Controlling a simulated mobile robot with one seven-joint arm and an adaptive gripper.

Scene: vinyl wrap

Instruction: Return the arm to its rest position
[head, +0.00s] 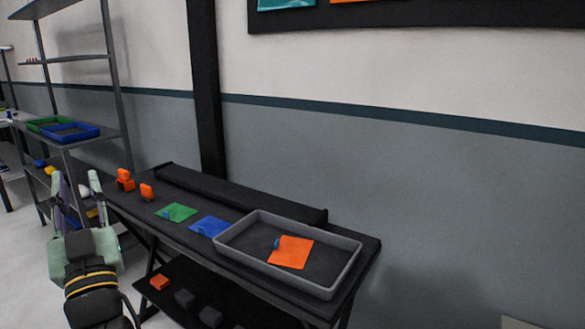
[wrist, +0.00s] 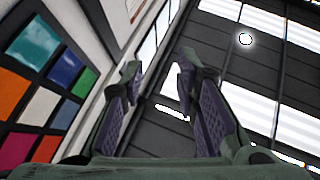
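My gripper (head: 78,180) is at the left of the head view, left of the black table, with its fingers pointing up. In the wrist view my gripper (wrist: 158,75) has its two fingers apart with nothing between them. The wrist view looks up at the ceiling and a wall board (wrist: 45,80) of coloured squares. My arm comes up from the lower left of the head view.
The black table (head: 150,212) bears a grey tray (head: 345,272) with an orange sheet (head: 291,252) in it. Green (head: 178,212) and blue (head: 209,227) sheets lie left of the tray. Orange blocks (head: 125,180) stand at the left end. A shelf rack (head: 95,140) stands behind my gripper.

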